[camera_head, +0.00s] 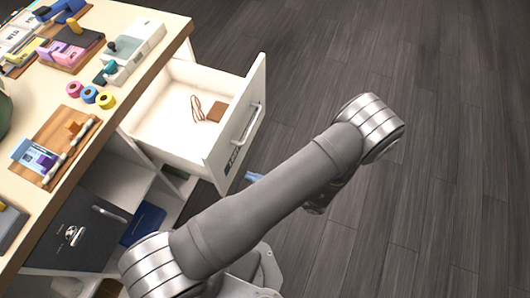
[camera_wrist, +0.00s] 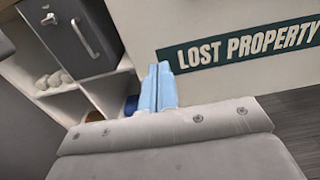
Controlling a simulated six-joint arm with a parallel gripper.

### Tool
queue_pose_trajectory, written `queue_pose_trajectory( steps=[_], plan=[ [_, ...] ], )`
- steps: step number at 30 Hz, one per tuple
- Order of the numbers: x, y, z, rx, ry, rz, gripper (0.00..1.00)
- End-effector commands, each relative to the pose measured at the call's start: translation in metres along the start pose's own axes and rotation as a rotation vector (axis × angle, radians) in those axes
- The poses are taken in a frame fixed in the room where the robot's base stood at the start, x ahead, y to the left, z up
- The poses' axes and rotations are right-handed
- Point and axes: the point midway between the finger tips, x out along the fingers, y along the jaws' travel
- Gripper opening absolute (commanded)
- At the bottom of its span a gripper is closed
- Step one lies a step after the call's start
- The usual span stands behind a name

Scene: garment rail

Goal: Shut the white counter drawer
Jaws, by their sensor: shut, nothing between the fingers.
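The white counter drawer (camera_head: 175,110) is pulled out of the counter, to the right in the head view. It has a white front with a bar handle (camera_head: 250,123) and a dark label. Inside lie a looped brown item (camera_head: 196,108) and a small brown piece (camera_head: 215,112). In the wrist view the drawer front (camera_wrist: 215,22) carries a dark "LOST PROPERTY" label (camera_wrist: 245,45). My gripper's light blue fingers (camera_wrist: 158,88) are shut together and empty, close in front of the drawer front by the label's left end. Whether they touch it is unclear. In the head view a blue fingertip (camera_head: 254,177) shows below the drawer front.
The counter top (camera_head: 125,18) holds tape rolls (camera_head: 88,94), a brown tray (camera_head: 55,150) and several boxes. Below are open shelves and a dark lower drawer (camera_head: 75,235) with a handle. The dark wood floor (camera_head: 440,150) to the right is clear.

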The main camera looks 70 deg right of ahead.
Motion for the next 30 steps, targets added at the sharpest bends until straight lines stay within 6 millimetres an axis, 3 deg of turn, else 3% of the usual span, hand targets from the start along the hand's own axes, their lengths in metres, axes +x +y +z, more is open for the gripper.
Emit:
queue_pose_trajectory(
  steps=[6,12,30],
  plan=[
    [0.041,0.001,0.0,0.003,-0.001,0.004,0.0],
    [0.064,0.0,0.0,0.002,0.0,0.002,0.0],
    [0.074,0.0,0.0,0.001,0.001,0.0,0.0]
  ],
)
